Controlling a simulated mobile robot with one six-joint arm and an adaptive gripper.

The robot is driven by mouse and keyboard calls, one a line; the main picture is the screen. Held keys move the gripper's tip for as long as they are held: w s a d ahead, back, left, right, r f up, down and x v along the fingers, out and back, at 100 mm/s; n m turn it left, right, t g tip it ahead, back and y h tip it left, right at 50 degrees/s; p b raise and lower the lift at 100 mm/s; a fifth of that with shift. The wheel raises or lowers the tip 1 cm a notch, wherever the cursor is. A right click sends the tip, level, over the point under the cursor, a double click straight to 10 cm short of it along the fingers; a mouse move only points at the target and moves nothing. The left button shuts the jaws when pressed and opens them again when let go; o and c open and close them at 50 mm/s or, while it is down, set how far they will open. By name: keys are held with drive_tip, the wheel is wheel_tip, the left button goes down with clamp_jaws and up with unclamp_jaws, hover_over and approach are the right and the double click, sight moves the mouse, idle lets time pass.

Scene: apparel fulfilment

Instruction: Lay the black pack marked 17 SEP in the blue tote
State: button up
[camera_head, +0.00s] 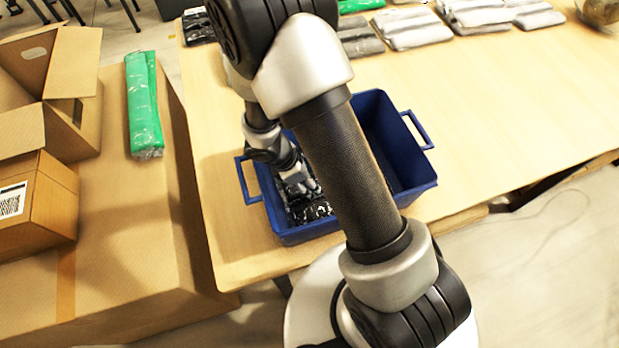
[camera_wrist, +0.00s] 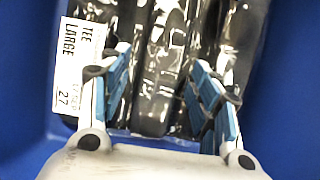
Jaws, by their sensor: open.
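The blue tote (camera_head: 405,150) stands on the table, and its blue inside also shows in the wrist view (camera_wrist: 290,70). A black pack in shiny clear film (camera_head: 318,211) lies inside the tote at its left end. In the wrist view the pack (camera_wrist: 158,75) carries a white label (camera_wrist: 77,65) reading TEE LARGE; its smaller date line is blurred, with 27 at the end. My gripper (camera_wrist: 165,95) is open, down in the tote, its fingers apart over the pack. It also shows in the head view (camera_head: 300,190). I cannot tell whether the fingertips touch the pack.
Grey packs (camera_head: 412,28) and green packs lie along the table's far side, with a black pack (camera_head: 197,26) at the far left. Open cardboard boxes (camera_head: 75,75) and a green pack (camera_head: 143,105) are on the left. The table right of the tote is clear.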

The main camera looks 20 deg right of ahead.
wheel_tip(320, 180, up, 20)
drive_tip(key=a+m+p, duration=0.3)
drive_tip(key=m+p, duration=0.1)
drive_tip(key=p, duration=0.2)
drive_tip(key=s+d+r+m+t+y, duration=0.1)
drive_tip(key=s+r+m+t+y, duration=0.1)
drive_tip(key=s+r+m, duration=0.5)
drive_tip(key=s+d+r+m+t+y, duration=0.2)
drive_tip(key=s+r+m, duration=0.5)
drive_tip(key=r, duration=0.5)
drive_tip(key=shift+s+r+t+y, duration=0.2)
drive_tip(key=shift+s+t+y, duration=0.1)
drive_tip(key=shift+s, duration=0.25)
